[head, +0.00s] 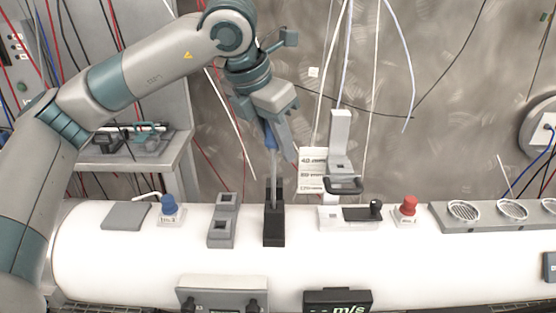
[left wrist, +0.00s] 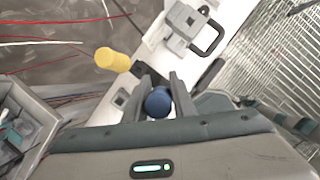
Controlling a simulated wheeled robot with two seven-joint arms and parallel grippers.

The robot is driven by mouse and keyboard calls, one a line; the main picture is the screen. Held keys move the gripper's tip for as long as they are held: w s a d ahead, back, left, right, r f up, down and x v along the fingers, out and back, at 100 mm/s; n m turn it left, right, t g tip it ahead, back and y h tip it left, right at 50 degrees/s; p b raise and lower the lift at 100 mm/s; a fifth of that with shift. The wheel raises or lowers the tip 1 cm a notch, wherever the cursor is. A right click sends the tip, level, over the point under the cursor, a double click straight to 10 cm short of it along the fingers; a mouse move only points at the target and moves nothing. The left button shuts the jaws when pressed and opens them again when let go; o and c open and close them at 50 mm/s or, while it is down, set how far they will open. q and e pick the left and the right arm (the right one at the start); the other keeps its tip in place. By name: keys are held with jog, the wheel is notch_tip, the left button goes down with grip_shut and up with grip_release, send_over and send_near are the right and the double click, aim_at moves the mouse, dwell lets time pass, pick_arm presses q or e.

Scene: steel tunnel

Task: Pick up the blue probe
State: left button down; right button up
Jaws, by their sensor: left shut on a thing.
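The blue probe (head: 270,138) has a blue handle and a thin grey shaft pointing down. In the head view it is near upright, above the black holder (head: 274,228) on the white cylinder. The shaft's lower end overlaps the holder; I cannot tell whether it is seated inside. My left gripger is best named my left gripper (head: 277,132), and it is shut on the blue handle from above. In the left wrist view the round blue end of the probe (left wrist: 157,101) sits between the two fingers (left wrist: 160,92). My right gripper is not in view.
The white cylinder (head: 150,265) carries a grey two-socket block (head: 222,220), a blue knob (head: 169,205), a red knob (head: 408,205) and a grey bracket (head: 340,135) with labels. A yellow cylinder (left wrist: 112,60) shows in the left wrist view. Cables hang behind.

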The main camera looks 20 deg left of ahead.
pick_arm(q)
jog(key=shift+r+b, duration=1.2)
jog(key=shift+r, duration=2.3)
